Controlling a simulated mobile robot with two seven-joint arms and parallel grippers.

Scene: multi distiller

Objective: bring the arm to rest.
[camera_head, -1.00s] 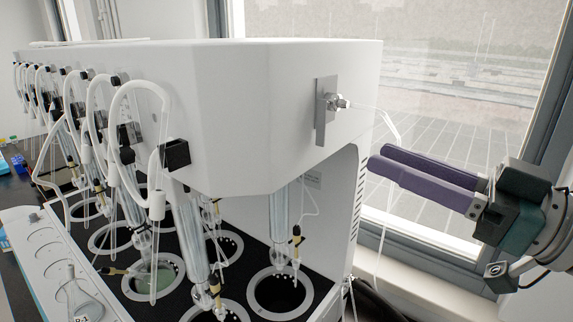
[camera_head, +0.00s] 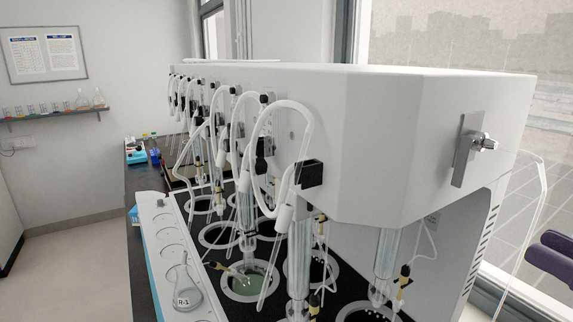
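My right gripper (camera_head: 553,256) shows only as purple finger ends at the right edge of the head view. The rest of it and its arm are out of the picture, so its opening cannot be judged. The fingers are to the right of the white distiller (camera_head: 380,120), apart from it, near the window side. A metal valve (camera_head: 484,143) with a flat grey plate is on the distiller's end face, with a clear tube running down to the right. My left gripper is not in the picture.
Glass condensers and white hoses line the distiller's front above round heating wells (camera_head: 250,284). A black bench (camera_head: 143,195) runs back to the left. Clear floor (camera_head: 75,270) lies at left.

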